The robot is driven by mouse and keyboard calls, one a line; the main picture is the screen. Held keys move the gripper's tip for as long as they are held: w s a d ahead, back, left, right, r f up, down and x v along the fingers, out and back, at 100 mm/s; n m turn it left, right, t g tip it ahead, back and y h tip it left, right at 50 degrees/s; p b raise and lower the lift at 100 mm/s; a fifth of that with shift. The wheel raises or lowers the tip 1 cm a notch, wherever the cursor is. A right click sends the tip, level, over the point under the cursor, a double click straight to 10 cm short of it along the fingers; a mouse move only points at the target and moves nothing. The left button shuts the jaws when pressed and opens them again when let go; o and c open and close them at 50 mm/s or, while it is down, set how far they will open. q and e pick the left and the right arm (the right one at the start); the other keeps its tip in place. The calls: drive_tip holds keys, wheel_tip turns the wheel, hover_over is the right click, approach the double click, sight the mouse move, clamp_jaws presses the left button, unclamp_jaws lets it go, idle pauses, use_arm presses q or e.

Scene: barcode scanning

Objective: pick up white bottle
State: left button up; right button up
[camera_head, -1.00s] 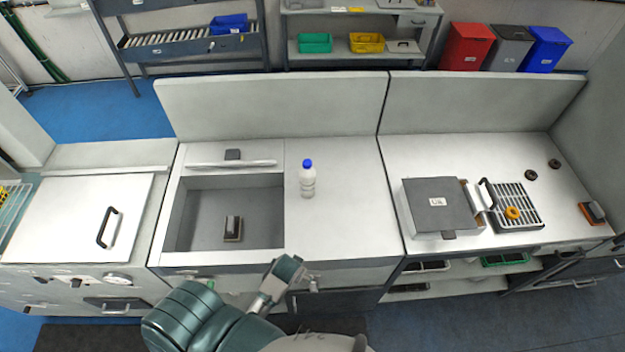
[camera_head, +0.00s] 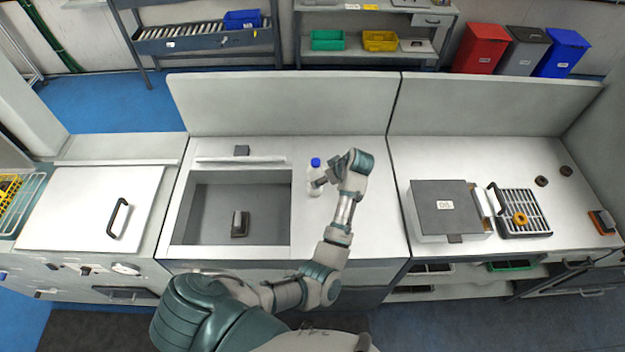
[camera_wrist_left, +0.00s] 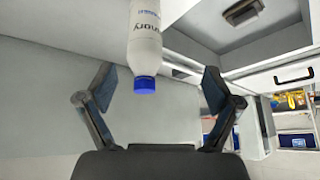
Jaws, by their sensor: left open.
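The white bottle (camera_head: 314,181) with a blue cap stands upright on the white counter, just right of the sink. My left gripper (camera_head: 322,182) is at the bottle's right side in the head view, and its fingers are partly hard to make out there. In the left wrist view the bottle (camera_wrist_left: 145,40) hangs in from the top with its blue cap lowest. The open fingers of my left gripper (camera_wrist_left: 158,88) are to either side of the cap, with a gap on both sides. My right gripper is not in view.
The sink (camera_head: 240,212) left of the bottle holds a small dark object (camera_head: 239,224). A grey box (camera_head: 446,209) and a black rack (camera_head: 524,212) stand on the right counter. The counter between bottle and grey box is mostly clear apart from my arm.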

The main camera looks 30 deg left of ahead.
sight(318, 174)
use_arm(q)
wheel_tip(318, 174, up, 5)
drive_tip(key=w+d+n, duration=0.2)
drive_tip(key=shift+g, duration=0.3)
drive_tip(key=x, duration=0.9)
drive_tip(key=shift+a+r, duration=0.15)
drive_tip(key=shift+a, duration=0.15)
drive_tip(key=b+x, duration=0.2)
drive_tip(key=x, duration=0.1)
drive_tip(key=shift+a, duration=0.1)
drive_tip(key=shift+b, duration=0.5)
drive_tip(key=b+x, duration=0.4)
drive_tip(key=b, duration=0.1)
drive_tip(key=shift+w+f, duration=0.25)
drive_tip(key=shift+w, duration=0.15)
drive_tip(key=shift+a+f, duration=0.1)
drive_tip(key=shift+a, duration=0.2)
drive_tip(key=shift+c, duration=1.1)
drive_tip(key=c, duration=0.8)
drive_tip(key=shift+c, duration=1.4)
drive_tip(key=shift+d, duration=0.3)
